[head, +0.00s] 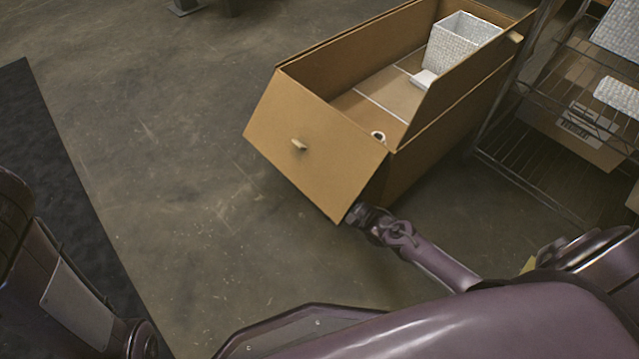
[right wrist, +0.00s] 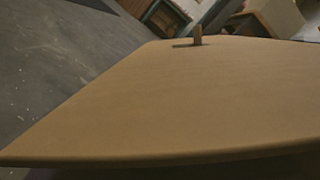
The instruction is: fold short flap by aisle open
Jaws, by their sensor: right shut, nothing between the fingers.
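A long open cardboard box (head: 440,120) stands on the floor. Its short flap (head: 312,150) at the near-left end leans outward from the box's end and slopes down. A small pale tab (head: 298,145) sticks out of the flap's face. My left gripper is out of view; only part of that arm shows.
A wire shelf (head: 545,125) with goods stands close on the right. The concrete floor (head: 170,110) left of the box is clear, with a dark mat (head: 60,190) beyond.

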